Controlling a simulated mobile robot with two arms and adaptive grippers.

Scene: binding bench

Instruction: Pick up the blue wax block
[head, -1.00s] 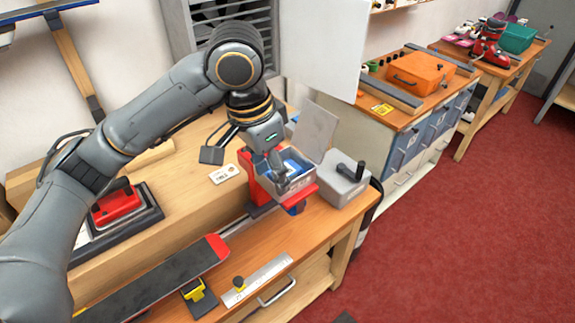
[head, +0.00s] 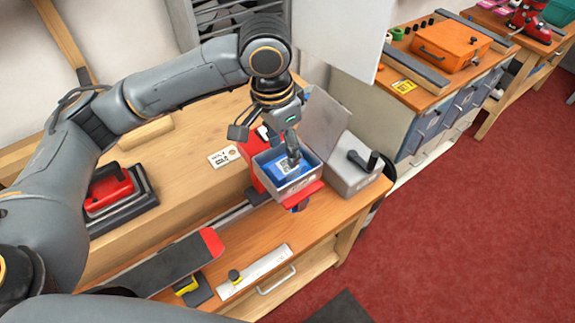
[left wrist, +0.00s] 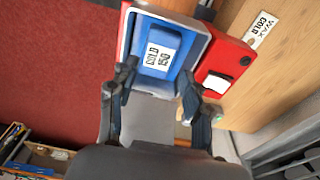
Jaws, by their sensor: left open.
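The blue wax block (head: 277,172) lies inside an open grey tin (head: 299,187) with its lid tilted up. In the left wrist view the blue block (left wrist: 152,55) carries a white printed label and the tin (left wrist: 199,33) surrounds it. My left gripper (head: 292,158) points down over the tin, with its fingertips at the block's near end. In the left wrist view the left gripper (left wrist: 158,82) has its fingers spread to either side of the block's end. Whether they touch the block cannot be told. My right gripper is not in view.
The tin sits on a red stand (head: 313,190) at the bench's right end, beside a grey box with a black handle (head: 352,178). The raised lid (head: 325,118) stands close to the gripper.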

